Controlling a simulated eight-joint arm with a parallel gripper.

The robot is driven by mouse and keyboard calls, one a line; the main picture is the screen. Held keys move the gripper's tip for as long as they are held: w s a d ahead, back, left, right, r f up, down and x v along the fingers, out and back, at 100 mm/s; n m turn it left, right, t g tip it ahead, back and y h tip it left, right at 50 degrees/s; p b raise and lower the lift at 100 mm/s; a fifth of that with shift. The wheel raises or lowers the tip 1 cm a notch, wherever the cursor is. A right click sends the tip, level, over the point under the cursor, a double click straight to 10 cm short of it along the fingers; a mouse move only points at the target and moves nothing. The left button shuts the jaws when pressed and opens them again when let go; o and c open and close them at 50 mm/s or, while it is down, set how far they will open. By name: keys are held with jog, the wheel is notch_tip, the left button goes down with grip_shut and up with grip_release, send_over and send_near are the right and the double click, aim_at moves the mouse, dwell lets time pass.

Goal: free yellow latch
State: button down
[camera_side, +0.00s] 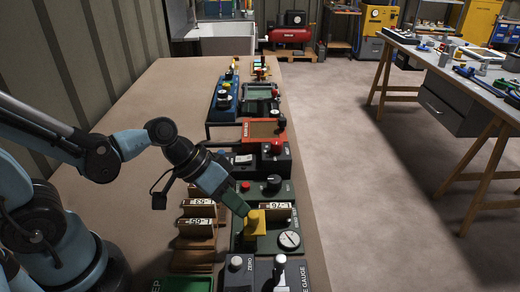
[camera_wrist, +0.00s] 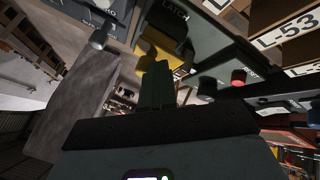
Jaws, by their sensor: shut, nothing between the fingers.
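The yellow latch (camera_side: 255,224) stands on a dark green panel (camera_side: 283,190) on the bench. It also shows in the wrist view (camera_wrist: 150,50), beside a black part lettered LATCH. My gripper (camera_side: 243,211) is shut and empty, its tips right at the latch's upper left side. In the wrist view my closed fingers (camera_wrist: 157,80) point at the latch and cover part of it. I cannot tell whether they touch it.
Other devices line the bench behind. The bench's left side is mostly bare.

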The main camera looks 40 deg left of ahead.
jog(key=a, duration=0.4)
jog(key=v, duration=1)
dwell(0.4)
jog(key=w+y, duration=0.1)
jog(key=y, duration=0.1)
jog(key=w+a+t+y, duration=0.1)
jog(key=w, duration=0.1)
jog(key=w+a+f+n+t+y, duration=0.1)
jog(key=y, duration=0.1)
jog(key=shift+w+y, duration=0.25)
jog(key=shift+y, duration=0.05)
dwell(0.9)
